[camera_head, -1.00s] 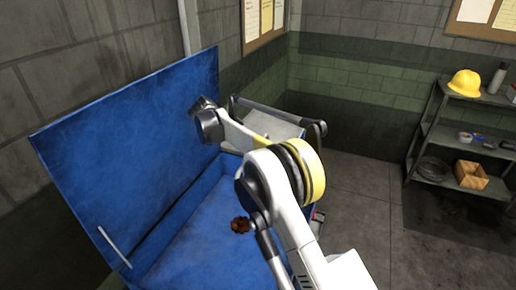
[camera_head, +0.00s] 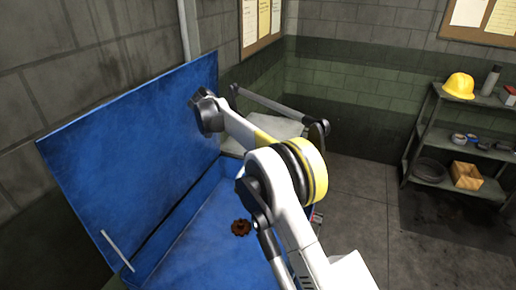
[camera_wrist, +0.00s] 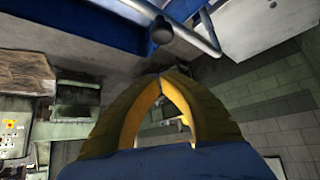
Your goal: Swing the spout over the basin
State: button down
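The blue basin (camera_head: 205,235) stands left of centre in the head view, with its large lid (camera_head: 135,150) raised. A rusty brown gear-shaped part (camera_head: 241,227) lies in it. In the wrist view, a pale metal tube (camera_wrist: 203,35), which looks like the spout, crosses the top beside a blue edge. A dark round end (camera_wrist: 161,31) shows near it. My gripper (camera_wrist: 170,73) is below the tube in the picture. Its yellow fingers meet at the tips, with nothing seen between them. My gripper cannot be made out in the head view, and the spout cannot be identified there.
Notice boards (camera_head: 262,22) hang on the block walls. The floor (camera_head: 365,200) between basin and shelf is clear.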

jog(key=a+r, duration=0.3)
jog(key=shift+r+p, duration=0.3)
jog(key=shift+p, duration=0.05)
jog(key=shift+d+r, duration=0.1)
jog(key=shift+d, duration=0.05)
